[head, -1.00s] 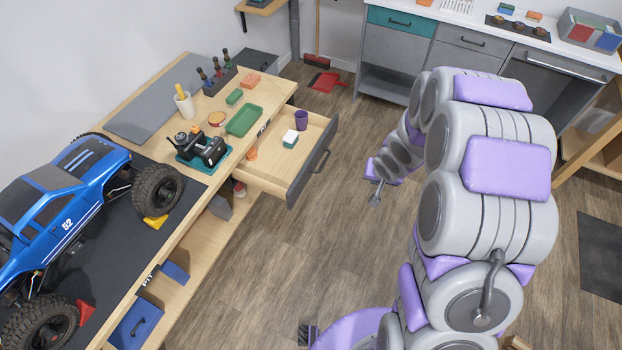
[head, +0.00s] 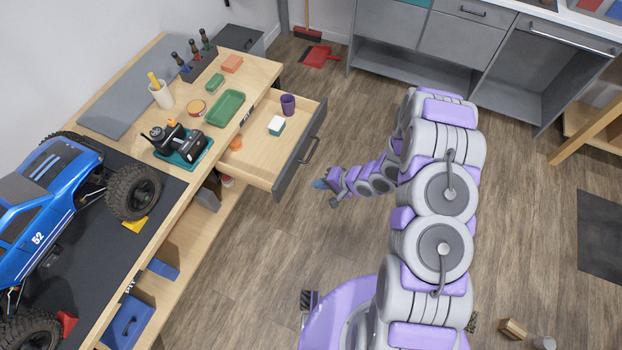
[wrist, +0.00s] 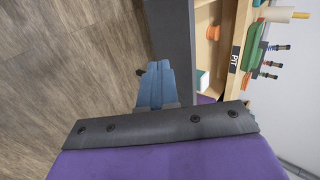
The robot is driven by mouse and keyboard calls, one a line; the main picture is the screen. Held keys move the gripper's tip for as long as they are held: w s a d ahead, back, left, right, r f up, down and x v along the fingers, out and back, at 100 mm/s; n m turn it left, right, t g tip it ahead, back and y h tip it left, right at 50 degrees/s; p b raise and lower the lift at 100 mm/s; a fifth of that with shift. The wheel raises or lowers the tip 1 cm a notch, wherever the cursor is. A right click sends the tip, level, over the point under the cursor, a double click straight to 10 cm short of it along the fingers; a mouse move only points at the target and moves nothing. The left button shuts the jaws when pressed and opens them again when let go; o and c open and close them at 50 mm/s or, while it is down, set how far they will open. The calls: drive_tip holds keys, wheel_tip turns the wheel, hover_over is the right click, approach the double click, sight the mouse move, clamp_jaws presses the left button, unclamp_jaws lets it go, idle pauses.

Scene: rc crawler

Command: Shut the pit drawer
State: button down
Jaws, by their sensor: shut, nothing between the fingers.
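The pit drawer (head: 258,157) stands open out of the workbench, with its dark grey front (head: 296,160) and bar handle (head: 310,150) facing my arm. Inside are a purple cup (head: 288,103), a white and teal box (head: 276,125) and an orange item (head: 236,143). My gripper (head: 322,184) is shut and empty, just outside the drawer front, towards its near end. In the wrist view, the blue fingers (wrist: 155,85) are close to the grey front panel (wrist: 168,30); I cannot tell whether they touch it. The PIT label (wrist: 235,56) is on the bench edge behind.
A blue RC truck (head: 50,195) stands on the bench. A controller (head: 178,145), green tray (head: 228,108) and tool holder (head: 198,65) are also on it. Wood floor (head: 250,270) is clear before the bench. Grey cabinets (head: 470,45) stand at the back.

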sight(283, 182)
drive_tip(key=b+x, duration=0.1)
drive_tip(key=x, duration=0.3)
drive_tip(key=a+r+b+x, duration=0.1)
drive_tip(key=x, duration=0.3)
drive_tip(key=r+b+x, duration=0.1)
drive_tip(key=x, duration=0.3)
drive_tip(key=shift+w+a+f, duration=0.1)
drive_tip(key=shift+w+a, duration=0.1)
drive_tip(key=shift+a, duration=0.7)
drive_tip(key=shift+d, duration=0.15)
drive_tip(key=shift+w, duration=0.1)
